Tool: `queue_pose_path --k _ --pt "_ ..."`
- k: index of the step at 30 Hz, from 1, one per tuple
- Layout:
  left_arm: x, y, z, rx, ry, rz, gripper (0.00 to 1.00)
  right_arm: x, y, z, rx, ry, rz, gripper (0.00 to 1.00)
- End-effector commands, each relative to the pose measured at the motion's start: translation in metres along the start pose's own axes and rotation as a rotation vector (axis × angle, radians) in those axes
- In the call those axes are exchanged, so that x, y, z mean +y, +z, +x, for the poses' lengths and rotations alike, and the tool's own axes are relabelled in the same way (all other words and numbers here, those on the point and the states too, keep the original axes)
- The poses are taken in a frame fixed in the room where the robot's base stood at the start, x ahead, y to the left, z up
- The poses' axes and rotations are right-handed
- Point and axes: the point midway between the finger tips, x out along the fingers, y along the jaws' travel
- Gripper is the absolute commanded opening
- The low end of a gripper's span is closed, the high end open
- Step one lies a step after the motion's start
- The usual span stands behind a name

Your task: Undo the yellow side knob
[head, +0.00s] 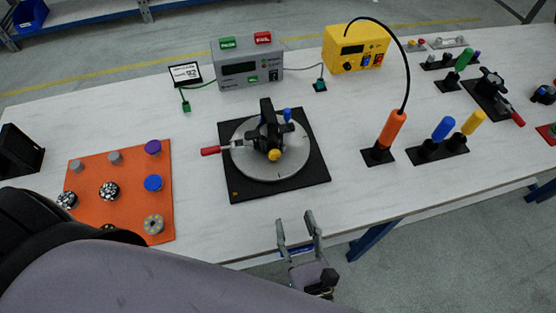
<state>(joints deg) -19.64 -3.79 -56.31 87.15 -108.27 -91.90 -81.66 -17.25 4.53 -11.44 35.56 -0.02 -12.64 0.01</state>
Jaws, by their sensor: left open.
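The yellow side knob (274,155) sticks out at the front of a black clamp fixture (267,125). The fixture stands on a round grey plate (250,166) on a square black base (312,178). A red-tipped handle (211,151) points left and a blue knob (287,115) shows at the back right of the fixture. My left gripper (294,218) is open and empty, in front of the table's near edge, below and apart from the yellow knob. My right gripper is not in view.
An orange mat (130,205) with several caps lies left, partly behind my left arm. A grey box (247,70) and a yellow box (355,48) stand at the back. An orange-handled tool (390,130) and blue and yellow handles stand right. Bare tabletop lies around the black base.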

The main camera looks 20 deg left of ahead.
Motion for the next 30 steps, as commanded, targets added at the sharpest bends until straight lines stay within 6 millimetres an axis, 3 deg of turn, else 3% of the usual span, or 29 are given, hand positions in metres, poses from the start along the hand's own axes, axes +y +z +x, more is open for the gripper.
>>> queue_pose_path --k 18,24,30 --pt "0.0 0.002 0.128 -0.004 0.0 -0.005 0.46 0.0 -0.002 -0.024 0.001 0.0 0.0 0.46" --pt "0.0 0.001 0.156 -0.001 0.0 -0.004 0.46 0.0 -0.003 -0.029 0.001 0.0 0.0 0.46" --pt "0.0 0.0 0.167 0.001 -0.001 -0.006 0.46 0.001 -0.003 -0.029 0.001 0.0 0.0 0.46"
